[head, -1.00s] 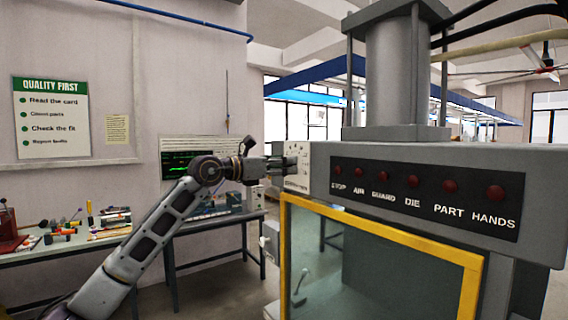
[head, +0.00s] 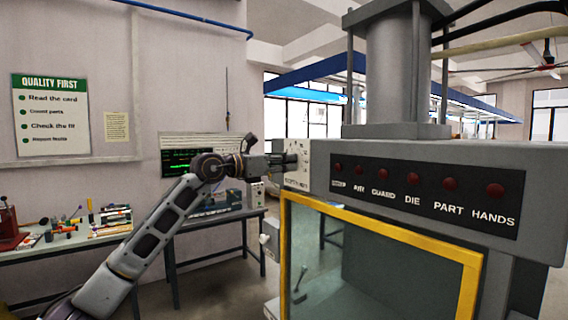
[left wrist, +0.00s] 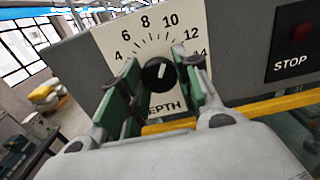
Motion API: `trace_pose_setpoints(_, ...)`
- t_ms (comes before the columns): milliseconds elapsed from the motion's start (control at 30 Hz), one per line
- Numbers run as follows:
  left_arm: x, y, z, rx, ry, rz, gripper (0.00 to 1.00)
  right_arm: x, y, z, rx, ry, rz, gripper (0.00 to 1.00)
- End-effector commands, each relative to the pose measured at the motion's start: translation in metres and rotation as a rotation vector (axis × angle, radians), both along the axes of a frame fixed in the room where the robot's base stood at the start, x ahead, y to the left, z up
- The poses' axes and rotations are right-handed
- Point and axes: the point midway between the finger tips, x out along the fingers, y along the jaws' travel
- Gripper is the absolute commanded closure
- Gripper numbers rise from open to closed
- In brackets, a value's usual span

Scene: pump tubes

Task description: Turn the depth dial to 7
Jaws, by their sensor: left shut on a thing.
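The depth dial (left wrist: 158,74) is a round black knob with a white pointer mark, on a pale plate (left wrist: 112,40) numbered from 4 to 14. The mark points up, roughly between 8 and 10; the exact reading is hard to tell. My left gripper (left wrist: 161,82) is shut on the dial, one green-padded finger on each side. In the head view the left gripper (head: 290,160) reaches the dial plate (head: 297,180) at the left end of the press and hides the dial. My right gripper is not in view.
The grey press housing (head: 440,165) carries a row of red lamps (head: 413,181). A yellow-framed guard (head: 385,235) is below it. Benches with tools (head: 70,245) and a monitor (head: 190,165) stand behind my left arm.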

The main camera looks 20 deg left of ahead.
Motion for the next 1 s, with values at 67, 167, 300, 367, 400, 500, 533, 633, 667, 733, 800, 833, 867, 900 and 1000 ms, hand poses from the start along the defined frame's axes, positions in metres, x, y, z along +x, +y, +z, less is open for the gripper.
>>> trace_pose_setpoints(67,0.000,0.000,0.000,-0.006,0.006,0.000,0.91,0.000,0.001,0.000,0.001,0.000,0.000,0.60)
trace_pose_setpoints(167,0.000,0.000,0.000,-0.024,0.020,0.000,0.91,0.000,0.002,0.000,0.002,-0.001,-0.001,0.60)
trace_pose_setpoints(300,0.000,0.000,0.000,-0.062,0.051,0.000,0.91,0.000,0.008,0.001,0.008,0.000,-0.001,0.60)
trace_pose_setpoints(367,0.000,0.000,0.000,-0.085,0.069,0.000,0.91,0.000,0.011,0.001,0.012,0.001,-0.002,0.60)
trace_pose_setpoints(400,0.000,0.000,0.000,-0.102,0.082,0.000,0.91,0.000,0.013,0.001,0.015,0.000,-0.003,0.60)
trace_pose_setpoints(500,0.000,-0.001,0.000,-0.151,0.120,0.000,0.91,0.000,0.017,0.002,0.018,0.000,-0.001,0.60)
trace_pose_setpoints(533,0.000,-0.001,0.000,-0.167,0.133,0.000,0.91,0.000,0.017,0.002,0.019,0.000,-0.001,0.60)
trace_pose_setpoints(633,0.000,-0.001,0.000,-0.223,0.177,0.000,0.91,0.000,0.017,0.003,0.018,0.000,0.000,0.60)
trace_pose_setpoints(667,0.000,-0.001,0.000,-0.241,0.191,0.000,0.91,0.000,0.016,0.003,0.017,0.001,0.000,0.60)
trace_pose_setpoints(733,0.000,-0.001,0.000,-0.286,0.226,0.000,0.91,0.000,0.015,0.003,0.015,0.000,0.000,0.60)
trace_pose_setpoints(800,0.000,-0.001,0.000,-0.328,0.259,0.000,0.91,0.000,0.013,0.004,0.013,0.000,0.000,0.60)
trace_pose_setpoints(833,0.000,-0.001,0.000,-0.346,0.273,0.000,0.91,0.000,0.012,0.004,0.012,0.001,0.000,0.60)
trace_pose_setpoints(867,0.000,-0.001,0.000,-0.365,0.288,0.000,0.91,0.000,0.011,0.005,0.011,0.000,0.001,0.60)
trace_pose_setpoints(900,0.000,-0.001,0.000,-0.389,0.306,-0.001,0.91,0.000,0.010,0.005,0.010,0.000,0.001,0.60)
trace_pose_setpoints(1000,0.000,-0.001,0.000,-0.444,0.349,0.000,0.91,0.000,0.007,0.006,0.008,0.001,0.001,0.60)
